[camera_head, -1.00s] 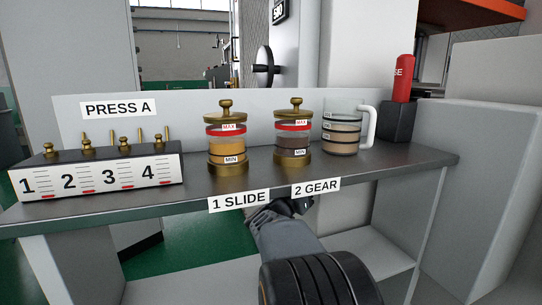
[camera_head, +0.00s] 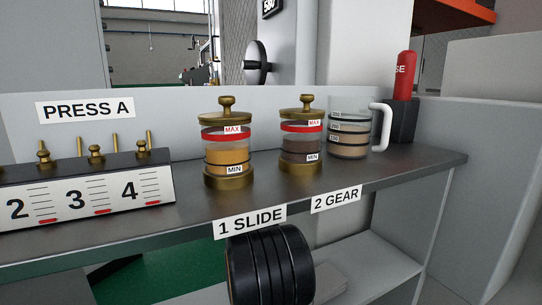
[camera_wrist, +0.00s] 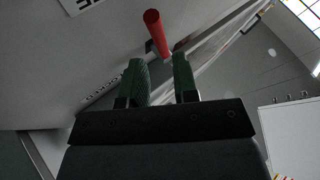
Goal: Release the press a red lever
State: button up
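The red lever (camera_head: 404,76) stands upright in a dark block at the right end of the shelf, with part of a white label, "SE", on it. A red rod that looks like the same lever (camera_wrist: 157,33) shows in the wrist view, past the fingertips and roughly in line with the gap between them. My gripper (camera_wrist: 160,72) has two green fingers, spread apart with nothing between them. The fingers look apart from the rod, though its lower end is close to them in the picture.
The dark shelf (camera_head: 222,208) holds a gauge box (camera_head: 85,198) with brass knobs, a slide jar (camera_head: 228,152), a gear jar (camera_head: 301,146) and a measuring jug (camera_head: 349,128) beside the lever block (camera_head: 402,120). A grey cabinet (camera_head: 500,160) stands to the right.

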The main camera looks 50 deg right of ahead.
jog(key=shift+x, duration=3)
jog(key=shift+s, duration=0.1)
grip_shut()
jog(key=shift+d, duration=0.1)
